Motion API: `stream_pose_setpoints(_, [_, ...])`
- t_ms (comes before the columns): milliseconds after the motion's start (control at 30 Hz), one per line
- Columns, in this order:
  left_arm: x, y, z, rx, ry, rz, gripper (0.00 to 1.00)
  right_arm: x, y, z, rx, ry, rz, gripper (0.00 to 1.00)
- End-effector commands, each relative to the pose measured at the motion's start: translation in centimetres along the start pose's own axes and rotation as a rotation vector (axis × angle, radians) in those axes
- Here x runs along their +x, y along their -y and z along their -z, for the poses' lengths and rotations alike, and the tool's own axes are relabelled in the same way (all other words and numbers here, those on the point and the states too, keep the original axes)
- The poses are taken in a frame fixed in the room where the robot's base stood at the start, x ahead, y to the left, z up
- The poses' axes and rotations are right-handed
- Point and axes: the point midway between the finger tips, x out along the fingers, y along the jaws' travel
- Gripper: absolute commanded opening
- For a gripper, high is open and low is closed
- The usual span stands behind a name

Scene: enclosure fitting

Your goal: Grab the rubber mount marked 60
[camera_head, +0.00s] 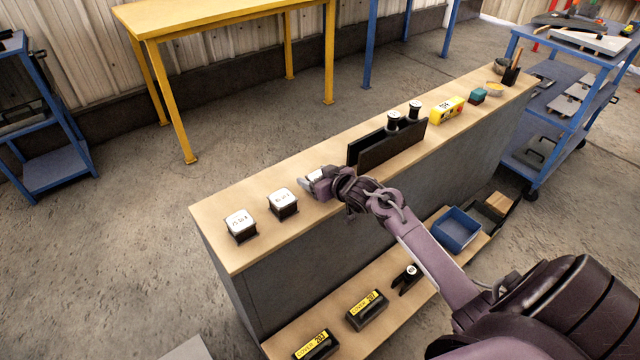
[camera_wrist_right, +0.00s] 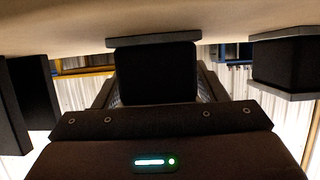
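Three dark block mounts with white labelled tops stand in a row on the wooden counter. The nearest mount (camera_head: 240,226) has a label that seems to read 75. The middle mount (camera_head: 283,205) has a label too small to read surely. The third mount (camera_head: 314,178) is partly hidden by my right gripper (camera_head: 318,186). In the right wrist view, upside down, this black mount (camera_wrist_right: 157,73) stands between the two fingers, with its flat plate against the counter. Whether the fingers press on it is unclear. I cannot read a 60 anywhere. My left gripper is out of view.
A black upright holder (camera_head: 390,146) stands close beyond the gripper, with two white-topped black cylinders by it. A yellow box (camera_head: 447,110) and a teal block (camera_head: 478,95) are farther along the counter (camera_head: 222,250). Covers and a blue bin (camera_head: 457,230) lie on the lower shelf.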

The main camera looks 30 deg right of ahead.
Motion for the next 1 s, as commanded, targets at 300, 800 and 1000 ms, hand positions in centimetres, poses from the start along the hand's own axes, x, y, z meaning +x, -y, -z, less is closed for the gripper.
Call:
stream_pose_setpoints(300, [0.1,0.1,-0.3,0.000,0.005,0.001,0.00,0.0,0.0,0.0,0.000,0.001,0.000,0.23])
stream_pose_setpoints(800, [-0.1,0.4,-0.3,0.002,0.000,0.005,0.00,-0.6,0.0,1.6,0.000,-0.004,0.000,0.20])
stream_pose_setpoints(1000, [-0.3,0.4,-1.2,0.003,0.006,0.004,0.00,-2.0,-0.1,5.1,-0.003,-0.007,-0.001,0.20])
